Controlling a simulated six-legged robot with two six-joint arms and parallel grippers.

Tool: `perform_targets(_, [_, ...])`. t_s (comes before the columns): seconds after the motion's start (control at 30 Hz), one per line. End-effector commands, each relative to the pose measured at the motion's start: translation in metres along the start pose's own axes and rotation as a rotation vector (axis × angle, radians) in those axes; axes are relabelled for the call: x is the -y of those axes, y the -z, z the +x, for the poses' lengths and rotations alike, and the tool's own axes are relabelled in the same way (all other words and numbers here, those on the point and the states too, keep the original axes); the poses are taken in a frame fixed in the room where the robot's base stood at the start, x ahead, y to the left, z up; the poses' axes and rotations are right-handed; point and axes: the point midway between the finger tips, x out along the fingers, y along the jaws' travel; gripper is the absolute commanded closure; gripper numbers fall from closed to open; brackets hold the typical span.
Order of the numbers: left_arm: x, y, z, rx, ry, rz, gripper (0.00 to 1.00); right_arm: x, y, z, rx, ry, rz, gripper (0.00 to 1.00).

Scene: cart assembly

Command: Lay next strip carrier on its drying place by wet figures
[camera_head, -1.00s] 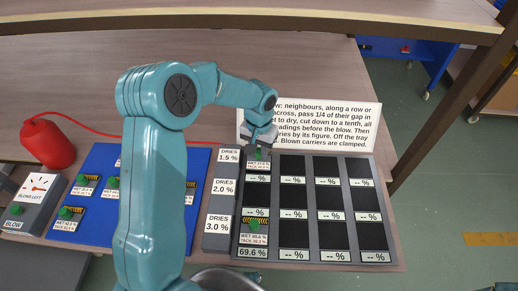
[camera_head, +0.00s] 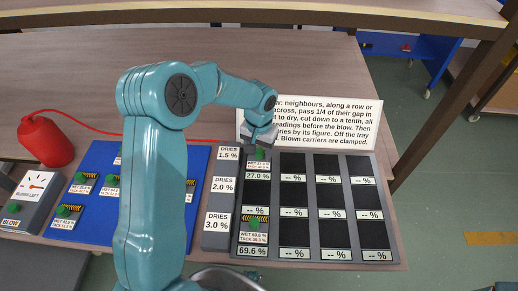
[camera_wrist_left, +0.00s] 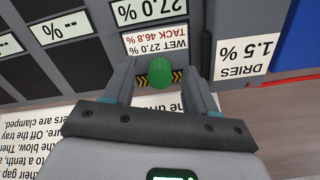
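A strip carrier (camera_head: 258,160) with a green knob lies in the top cell of the drying tray's left column. In the left wrist view the same carrier (camera_wrist_left: 157,42) reads WET 27.0 %, TACK 46.8 %, and the cell display beside it reads 27.0 %. My left gripper (camera_head: 262,144) is over the tray's back edge. In the wrist view its fingers (camera_wrist_left: 160,82) stand apart on either side of the green knob, with gaps. Another carrier (camera_head: 254,229) lies in the bottom cell of that column, display 69.6 %. The other cells show dashes. My right gripper is out of view.
Several carriers lie on a blue mat (camera_head: 99,213), partly hidden by my arm. Row labels (camera_head: 222,187) read DRIES 1.5, 2.0 and 3.0 %. An instruction sign (camera_head: 330,122) stands behind the tray. A red bulb (camera_head: 47,142) and a blow gauge box (camera_head: 30,195) are at the left.

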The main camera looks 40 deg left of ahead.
Motion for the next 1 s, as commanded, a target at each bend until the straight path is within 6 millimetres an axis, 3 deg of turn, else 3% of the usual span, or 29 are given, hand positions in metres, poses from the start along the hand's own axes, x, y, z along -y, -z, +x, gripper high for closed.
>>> perform_targets(0.23, [0.0, 0.001, -0.015, -0.002, 0.0, -0.001, 0.43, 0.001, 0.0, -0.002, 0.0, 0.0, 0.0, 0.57])
perform_targets(0.5, [0.0, 0.001, -0.076, -0.006, 0.0, 0.0, 0.43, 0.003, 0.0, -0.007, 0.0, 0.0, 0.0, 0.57])
perform_targets(0.7, [0.0, 0.001, -0.11, -0.003, -0.001, 0.001, 0.43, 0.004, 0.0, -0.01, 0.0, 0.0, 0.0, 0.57])
perform_targets(1.0, [0.0, 0.0, -0.121, 0.0, 0.0, 0.0, 0.43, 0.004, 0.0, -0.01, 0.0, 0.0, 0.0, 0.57])
